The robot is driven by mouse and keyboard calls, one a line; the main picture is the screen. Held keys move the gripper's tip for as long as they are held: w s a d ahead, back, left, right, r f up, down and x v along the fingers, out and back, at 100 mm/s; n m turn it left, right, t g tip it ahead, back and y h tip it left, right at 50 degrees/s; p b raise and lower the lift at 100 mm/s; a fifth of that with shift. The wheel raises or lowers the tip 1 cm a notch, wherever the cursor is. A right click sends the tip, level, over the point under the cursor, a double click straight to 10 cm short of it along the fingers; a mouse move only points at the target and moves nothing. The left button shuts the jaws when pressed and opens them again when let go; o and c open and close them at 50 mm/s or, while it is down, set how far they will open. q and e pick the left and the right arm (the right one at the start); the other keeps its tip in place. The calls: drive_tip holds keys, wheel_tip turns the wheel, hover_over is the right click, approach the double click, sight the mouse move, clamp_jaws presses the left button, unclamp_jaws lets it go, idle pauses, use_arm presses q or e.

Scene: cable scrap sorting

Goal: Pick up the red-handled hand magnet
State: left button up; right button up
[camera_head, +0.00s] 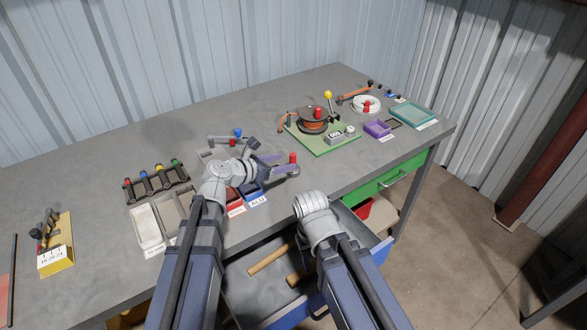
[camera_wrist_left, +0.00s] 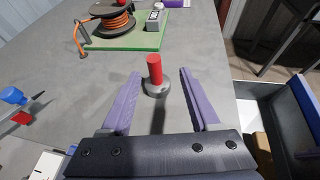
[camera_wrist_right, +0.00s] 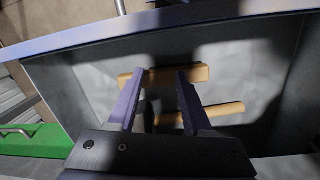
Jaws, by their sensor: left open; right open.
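The hand magnet has an upright red handle on a round grey base, and it stands on the workbench near its front edge. It shows in the head view (camera_head: 293,158) and in the left wrist view (camera_wrist_left: 155,70). My left gripper (camera_head: 281,164) is open, its purple fingers pointing at the magnet. In the left wrist view the magnet stands just beyond and between the two fingertips (camera_wrist_left: 161,74), and I see no contact. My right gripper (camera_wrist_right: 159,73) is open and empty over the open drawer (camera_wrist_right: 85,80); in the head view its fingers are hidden.
A green board (camera_head: 322,143) with a cable reel (camera_head: 313,122) lies beyond the magnet. Small bins, including a blue one (camera_head: 252,191), sit beside my left arm. The drawer under the bench is pulled out and holds wooden handles (camera_wrist_right: 165,75). Bench around the magnet is clear.

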sight(291, 160)
use_arm(q)
drive_tip(key=shift+w+d+f, duration=0.25)
drive_tip(key=shift+w+d, duration=0.05)
drive_tip(key=shift+w, duration=0.1)
drive_tip(key=x, duration=0.1)
drive_tip(key=b+x, duration=0.1)
drive_tip(key=x, duration=0.1)
drive_tip(key=b+x, duration=0.1)
drive_tip(key=shift+w+a+f, duration=0.2)
drive_tip(key=shift+w+f, duration=0.05)
drive_tip(key=shift+w, duration=0.15)
use_arm(e)
wheel_tip(291, 160, down, 2)
drive_tip(key=shift+f, duration=0.25)
use_arm(q)
drive_tip(key=shift+w+d, duration=0.25)
drive_tip(key=shift+d, duration=0.05)
drive_tip(key=shift+c, duration=0.2)
clamp_jaws()
